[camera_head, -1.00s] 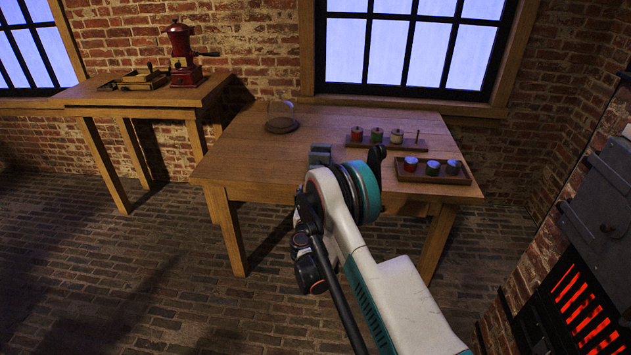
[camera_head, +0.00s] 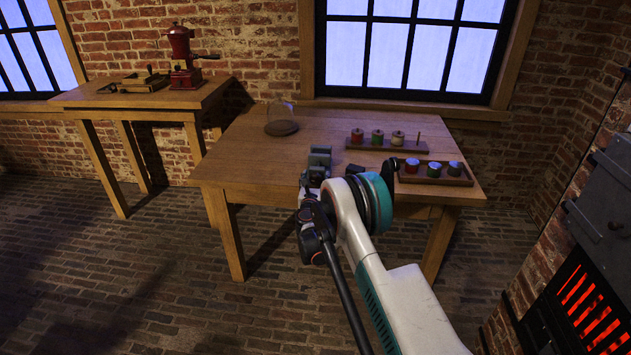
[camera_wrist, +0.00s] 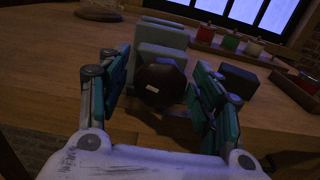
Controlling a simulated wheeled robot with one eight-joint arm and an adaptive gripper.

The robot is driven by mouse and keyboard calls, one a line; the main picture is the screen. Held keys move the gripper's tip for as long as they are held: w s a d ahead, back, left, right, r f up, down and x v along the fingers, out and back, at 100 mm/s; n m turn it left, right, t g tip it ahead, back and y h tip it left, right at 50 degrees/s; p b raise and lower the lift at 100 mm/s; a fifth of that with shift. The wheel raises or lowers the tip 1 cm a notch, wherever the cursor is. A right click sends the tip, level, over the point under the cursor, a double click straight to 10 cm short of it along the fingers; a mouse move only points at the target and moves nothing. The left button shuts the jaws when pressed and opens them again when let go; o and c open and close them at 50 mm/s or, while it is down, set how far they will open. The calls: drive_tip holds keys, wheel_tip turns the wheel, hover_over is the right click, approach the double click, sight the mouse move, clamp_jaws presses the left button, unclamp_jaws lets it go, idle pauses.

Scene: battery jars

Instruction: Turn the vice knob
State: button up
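The grey-blue vice (camera_head: 320,156) stands at the near edge of the wooden table, partly hidden by my arm in the head view. In the wrist view the vice's pale upper jaws (camera_wrist: 163,35) show behind its dark, many-sided knob (camera_wrist: 160,82). The knob faces the wrist camera. My gripper (camera_wrist: 162,70) is open, with one finger to the left of the knob and one to the right. A gap shows on the left; I cannot tell whether the right finger touches the knob.
The table (camera_head: 250,160) also holds a glass dome on a dark base (camera_head: 281,127), a spool rack (camera_head: 385,144) and a tray (camera_head: 435,178) with several coloured spools. A side table (camera_head: 140,99) with a red grinder (camera_head: 182,55) stands left. A glowing stove (camera_head: 580,300) is at right.

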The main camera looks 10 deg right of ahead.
drive_tip(key=c, duration=0.9)
drive_tip(key=shift+o, duration=0.2)
drive_tip(key=shift+m, duration=0.6)
drive_tip(key=o, duration=1.1)
drive_tip(key=v, duration=1.2)
